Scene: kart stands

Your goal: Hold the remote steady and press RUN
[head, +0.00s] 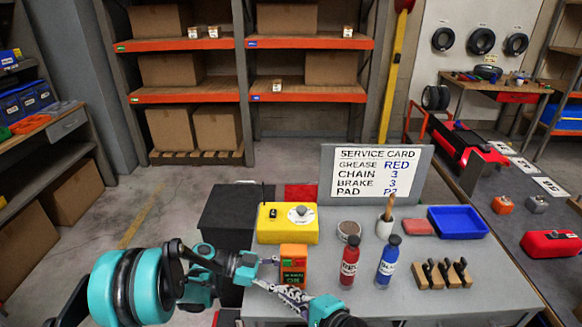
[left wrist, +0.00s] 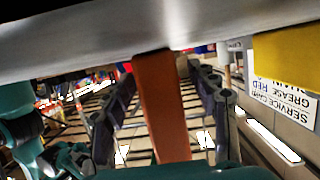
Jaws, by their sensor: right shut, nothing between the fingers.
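The orange remote (head: 293,252) stands upright near the front edge of the grey table. Its face has a dark panel with small red and green markings, too small to read. In the left wrist view the remote (left wrist: 163,105) stands between the two dark fingers of my left gripper (left wrist: 162,82), with gaps showing beside it, so the gripper is open around it. In the head view my left gripper (head: 262,262) reaches in from the left at the remote. My right gripper (head: 280,290) is shut and empty, low in front of the remote, partly covering its lower part; contact cannot be told.
A yellow box with a dial (head: 272,232) stands just behind the remote. A red bottle (head: 349,265) and a blue bottle (head: 386,262) stand to the right. A service card (head: 375,175) stands behind. A wooden holder (head: 443,280) and blue tray (head: 458,222) are farther right.

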